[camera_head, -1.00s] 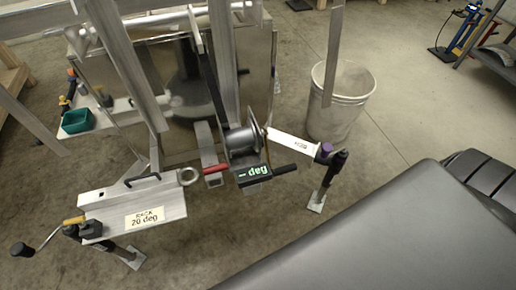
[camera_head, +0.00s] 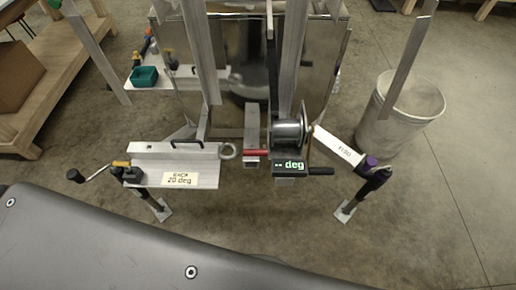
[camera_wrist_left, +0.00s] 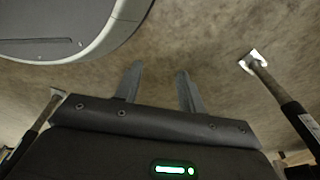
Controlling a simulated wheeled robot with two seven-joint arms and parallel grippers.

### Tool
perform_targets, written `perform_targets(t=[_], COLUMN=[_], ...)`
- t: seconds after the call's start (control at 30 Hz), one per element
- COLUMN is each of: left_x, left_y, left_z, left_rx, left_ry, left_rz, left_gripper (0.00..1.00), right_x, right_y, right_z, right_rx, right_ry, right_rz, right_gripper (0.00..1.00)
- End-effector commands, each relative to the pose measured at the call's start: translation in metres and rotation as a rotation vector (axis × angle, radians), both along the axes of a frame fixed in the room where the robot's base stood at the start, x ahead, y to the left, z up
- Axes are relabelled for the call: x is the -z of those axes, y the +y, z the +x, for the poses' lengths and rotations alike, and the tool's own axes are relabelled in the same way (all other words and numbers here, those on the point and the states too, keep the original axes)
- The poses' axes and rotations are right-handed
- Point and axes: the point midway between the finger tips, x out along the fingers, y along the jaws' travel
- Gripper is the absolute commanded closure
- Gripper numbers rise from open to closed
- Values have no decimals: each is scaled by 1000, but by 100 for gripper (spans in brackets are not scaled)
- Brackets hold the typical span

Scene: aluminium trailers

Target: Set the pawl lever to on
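A winch (camera_head: 289,131) with a metal drum sits at the middle of the trailer front in the head view. A short red grip (camera_head: 255,152), which may be the pawl lever, points left from beside the winch. Its exact setting cannot be read. A black-handled crank (camera_head: 320,171) points right below the drum. My left gripper (camera_wrist_left: 159,78) shows only in the left wrist view, with its two fingers apart and nothing between them, over bare floor. The winch does not show in that view. My right gripper is not in view.
A display (camera_head: 289,166) reads "-- deg" below the winch. A metal beam (camera_head: 150,151) with a 20 deg label lies left. Jack legs (camera_head: 345,211) stand on both sides. Floor before the winch is clear.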

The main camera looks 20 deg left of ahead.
Motion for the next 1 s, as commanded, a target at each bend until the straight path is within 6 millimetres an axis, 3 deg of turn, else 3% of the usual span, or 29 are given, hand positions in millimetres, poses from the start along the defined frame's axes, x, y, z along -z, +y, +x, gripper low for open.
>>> perform_targets(t=[0.03, 0.1, 0.27, 0.47, 0.6, 0.7, 0.9, 1.0], left_x=[-25, -52, -108, -180, -236, -266, -331, -371], left_y=[-4, -8, -13, -14, -14, -19, -39, -52], left_z=[18, 38, 68, 108, 165, 200, 252, 265], left_rx=[-1, -3, -5, 23, 125, 215, 431, 576], left_ry=[-22, -37, -68, -165, -377, -532, -823, -959], left_rz=[-5, -8, -12, -21, -48, -89, -241, -375], left_gripper=[60, 60, 60, 60, 60, 60, 60, 60], right_x=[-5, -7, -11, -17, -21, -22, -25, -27], right_y=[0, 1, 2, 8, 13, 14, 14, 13], right_z=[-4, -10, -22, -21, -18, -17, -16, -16], right_rx=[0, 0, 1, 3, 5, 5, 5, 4], right_ry=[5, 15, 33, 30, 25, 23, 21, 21], right_rz=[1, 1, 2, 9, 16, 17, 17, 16], right_gripper=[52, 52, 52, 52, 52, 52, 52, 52])
